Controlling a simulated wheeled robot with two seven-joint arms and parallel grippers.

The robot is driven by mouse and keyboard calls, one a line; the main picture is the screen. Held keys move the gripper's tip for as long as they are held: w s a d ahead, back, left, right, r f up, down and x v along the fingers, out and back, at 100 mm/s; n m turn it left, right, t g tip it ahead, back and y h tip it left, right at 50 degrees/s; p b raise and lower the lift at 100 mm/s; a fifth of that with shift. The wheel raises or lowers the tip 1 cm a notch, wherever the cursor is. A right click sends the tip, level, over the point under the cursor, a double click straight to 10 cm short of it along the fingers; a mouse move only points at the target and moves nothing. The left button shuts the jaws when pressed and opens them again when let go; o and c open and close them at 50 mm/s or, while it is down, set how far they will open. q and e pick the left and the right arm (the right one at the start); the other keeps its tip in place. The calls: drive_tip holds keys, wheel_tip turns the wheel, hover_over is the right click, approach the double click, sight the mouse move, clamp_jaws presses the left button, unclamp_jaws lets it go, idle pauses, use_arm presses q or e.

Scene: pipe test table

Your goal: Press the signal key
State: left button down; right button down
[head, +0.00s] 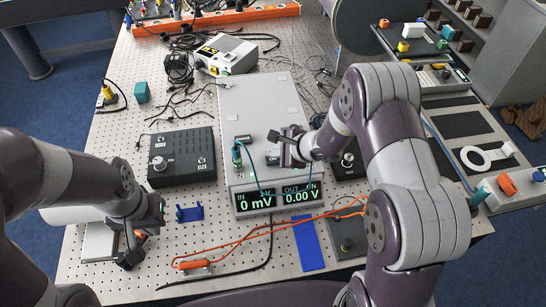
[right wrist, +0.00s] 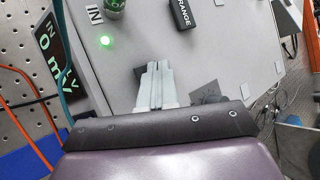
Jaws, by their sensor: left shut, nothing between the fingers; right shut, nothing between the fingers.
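No part is clearly labelled as the signal key, and I cannot tell which it is. A dark plate with a small knob (head: 346,243) lies at the front right, partly hidden by my right arm. The grey meter box (head: 258,105) stands mid-table, its display (head: 276,199) reading 0 mV and 0.00 V. My right gripper (head: 284,143) is shut and empty over the box's top. In the right wrist view, its fingertips (right wrist: 156,85) are near a black RANGE part (right wrist: 182,15) and a lit green lamp (right wrist: 105,41). My left gripper (head: 142,235) is shut and empty at the front left.
A dark knob box (head: 182,157) stands left of the meter. A blue bracket (head: 189,213), a blue strip (head: 309,245) and an orange cable with a probe (head: 193,264) lie in front. A white-grey device (head: 228,53) and tangled wires are behind. Perforated table shows between them.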

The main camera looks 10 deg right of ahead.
sight(276, 161)
drive_tip(key=shift+r, duration=0.15)
drive_tip(key=shift+r+p, duration=1.5)
drive_tip(key=shift+r, duration=1)
drive_tip(key=s+n+g, duration=0.1)
drive_tip(key=s, duration=0.1)
drive_tip(key=s+f+n+g, duration=0.1)
drive_tip(key=s+f, duration=0.1)
drive_tip(key=s, duration=0.1)
drive_tip(key=shift+s+a+n+g, duration=0.25)
drive_tip(key=shift+s+n+g, duration=0.05)
drive_tip(key=shift+n+g, duration=0.1)
drive_tip(key=s+d+n+g+h+b, duration=0.1)
drive_tip(key=s+d+n+h+b, duration=0.2)
drive_tip(key=s+n, duration=0.5)
drive_tip(key=s+d+r+n+g+h+b, duration=0.1)
drive_tip(key=s+d+n+h+b, duration=0.2)
drive_tip(key=s+n, duration=0.4)
drive_tip(key=shift+s+d+r+n+g+b, duration=0.35)
drive_tip(key=shift+d+n+b, duration=0.25)
drive_tip(key=shift+d+b, duration=0.35)
